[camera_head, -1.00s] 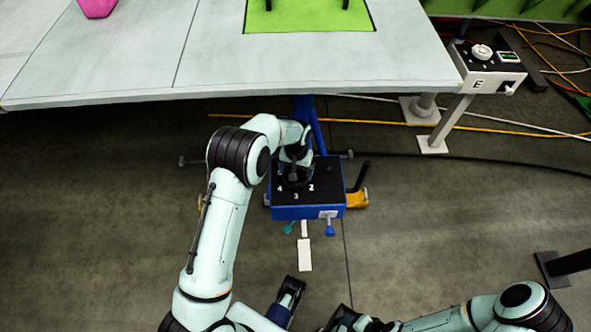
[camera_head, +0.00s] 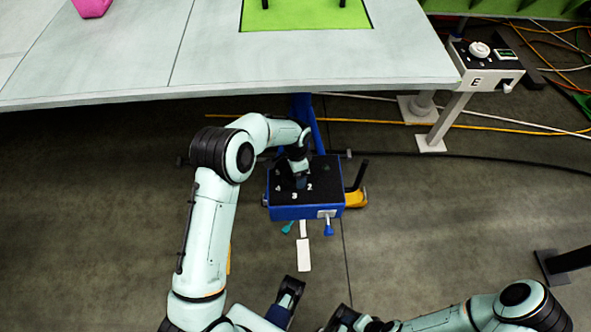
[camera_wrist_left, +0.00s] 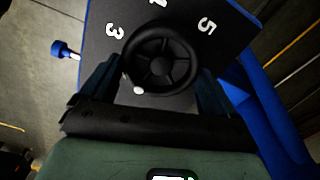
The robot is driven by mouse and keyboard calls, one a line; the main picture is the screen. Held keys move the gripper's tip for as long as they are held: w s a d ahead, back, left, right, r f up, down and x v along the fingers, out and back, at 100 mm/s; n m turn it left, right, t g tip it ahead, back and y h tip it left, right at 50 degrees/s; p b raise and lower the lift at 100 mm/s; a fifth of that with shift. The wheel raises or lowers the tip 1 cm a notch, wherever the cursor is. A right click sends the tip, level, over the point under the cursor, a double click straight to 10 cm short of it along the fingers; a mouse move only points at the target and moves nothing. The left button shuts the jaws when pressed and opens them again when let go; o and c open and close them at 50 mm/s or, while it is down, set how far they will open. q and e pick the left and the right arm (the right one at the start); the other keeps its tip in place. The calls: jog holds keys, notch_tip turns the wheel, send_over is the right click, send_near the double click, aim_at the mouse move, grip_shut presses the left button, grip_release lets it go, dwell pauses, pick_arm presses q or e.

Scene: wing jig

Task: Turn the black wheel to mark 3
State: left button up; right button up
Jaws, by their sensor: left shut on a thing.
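The black wheel (camera_wrist_left: 160,60) sits on the dark top of the blue box (camera_head: 305,213) below the table edge. In the left wrist view it has a round hub, spokes and a white dot on its rim at the lower left. The white mark 3 (camera_wrist_left: 115,30) is at its upper left, with 5 at the upper right and part of 4 at the top edge. The dot is away from mark 3. My left gripper (camera_head: 300,182) reaches down over the box; its fingers (camera_wrist_left: 160,88) are shut on the wheel's sides. My right gripper (camera_head: 343,319) is at the bottom, its fingers unclear.
The pale table (camera_head: 300,80) stands over the box's far side. A white control box marked E (camera_head: 490,80) is at its right corner. Cables cross the floor behind the box. A yellow part with a dark lever (camera_head: 357,197) is at the box's right. Floor at left is open.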

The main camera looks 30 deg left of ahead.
pick_arm(q)
jog(key=m, duration=0.3)
jog(key=shift+s+m, duration=0.1)
jog(key=shift+m, duration=0.3)
jog(key=m, duration=0.3)
jog(key=shift+s+d+m+p, duration=0.1)
jog(key=shift+m+p, duration=0.2)
jog(key=shift+p, duration=0.05)
jog(key=m, duration=0.3)
jog(key=shift+s+r+m+p, duration=0.1)
jog(key=shift+s+m+p, duration=0.05)
jog(key=shift+m+p, duration=0.2)
jog(key=shift+s+m+p, duration=0.1)
jog(key=shift+m+p, duration=0.25)
jog(key=shift+m, duration=1.2)
jog(key=o, duration=0.8)
